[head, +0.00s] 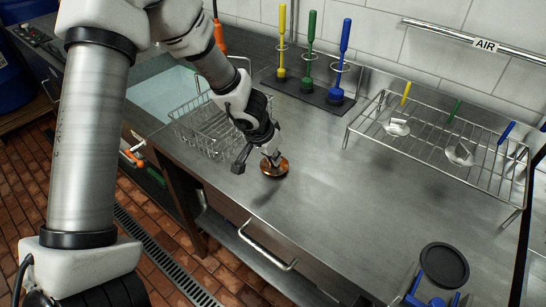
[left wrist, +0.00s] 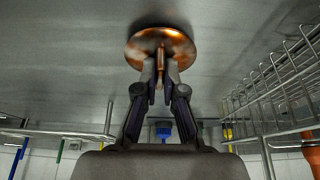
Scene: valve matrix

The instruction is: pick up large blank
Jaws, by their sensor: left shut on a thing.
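The large blank is a copper-coloured disc (head: 274,166) with a short upright stem, on or just above the steel counter near the middle of the head view. It also shows at the top centre of the left wrist view as a round copper disc (left wrist: 161,45). My left gripper (head: 267,152) comes down from above, and its fingers (left wrist: 161,72) are closed on the stem. I cannot tell whether the disc touches the counter. My right gripper is not in view.
A wire basket (head: 208,128) stands just left of the blank. Yellow, green and blue brushes stand in a dark holder (head: 303,88) behind. A wire rack (head: 440,140) is at the right. A black round item (head: 444,264) is at the lower right. The middle counter is clear.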

